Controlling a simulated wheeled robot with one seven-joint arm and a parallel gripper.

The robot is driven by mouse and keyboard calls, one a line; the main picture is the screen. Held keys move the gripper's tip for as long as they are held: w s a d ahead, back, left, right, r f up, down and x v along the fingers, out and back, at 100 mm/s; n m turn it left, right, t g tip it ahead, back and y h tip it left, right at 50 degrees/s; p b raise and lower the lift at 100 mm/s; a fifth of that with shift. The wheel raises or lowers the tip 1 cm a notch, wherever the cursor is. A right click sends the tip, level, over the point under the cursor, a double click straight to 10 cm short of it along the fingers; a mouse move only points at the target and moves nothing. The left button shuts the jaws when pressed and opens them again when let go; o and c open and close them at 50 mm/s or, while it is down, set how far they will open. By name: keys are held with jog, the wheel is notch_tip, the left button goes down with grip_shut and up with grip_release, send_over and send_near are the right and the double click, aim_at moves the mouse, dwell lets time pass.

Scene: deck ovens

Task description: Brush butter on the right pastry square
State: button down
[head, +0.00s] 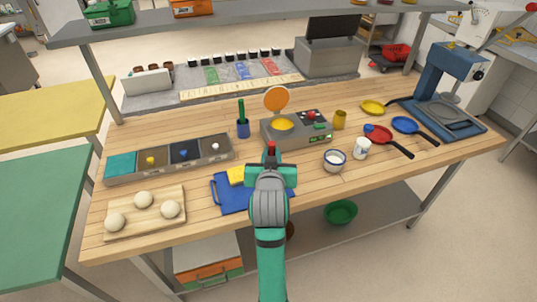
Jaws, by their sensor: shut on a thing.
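My gripper (271,160) is over the front middle of the wooden table, seen from behind. I cannot make out any pastry squares.
A board (120,231) with three dough balls is at front left, below a compartment tray (125,175). A blue cup (243,129) stands behind my gripper.

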jog(key=shift+a+f, duration=0.25)
jog(key=shift+f, duration=0.15)
dwell(0.5)
jog(key=d, duration=0.2)
jog(key=w+d, duration=0.1)
jog(key=d, duration=0.2)
jog(key=shift+d+f, duration=0.1)
jog(key=shift+d, duration=0.1)
dwell(0.6)
jog(key=shift+w, duration=0.2)
jog(key=shift+w+a, duration=0.35)
jog(key=shift+w, duration=0.15)
